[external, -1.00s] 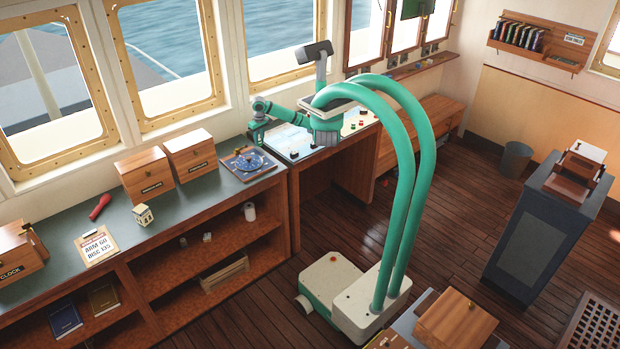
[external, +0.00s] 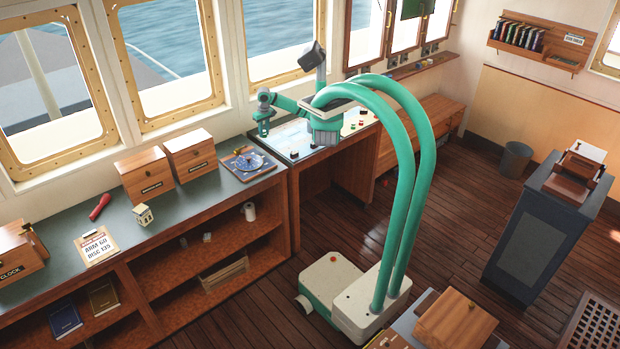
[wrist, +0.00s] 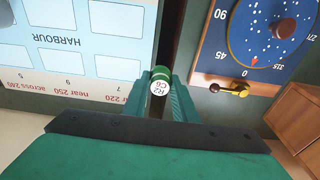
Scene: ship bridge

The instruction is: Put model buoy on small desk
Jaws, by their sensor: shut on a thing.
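In the external view my gripper (external: 263,132) is above the counter's right end, beside the chart table (external: 291,158); the held thing is too small to make out there. I cannot tell for certain which furniture is the small desk.
The dial board (external: 248,165) lies near the gripper, with wooden boxes (external: 145,175) to its left. Several small pieces stand on the chart table. A dark stand (external: 535,235) is at the right, and a surface with a wooden box (external: 455,318) is at the front. Open floor lies between.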

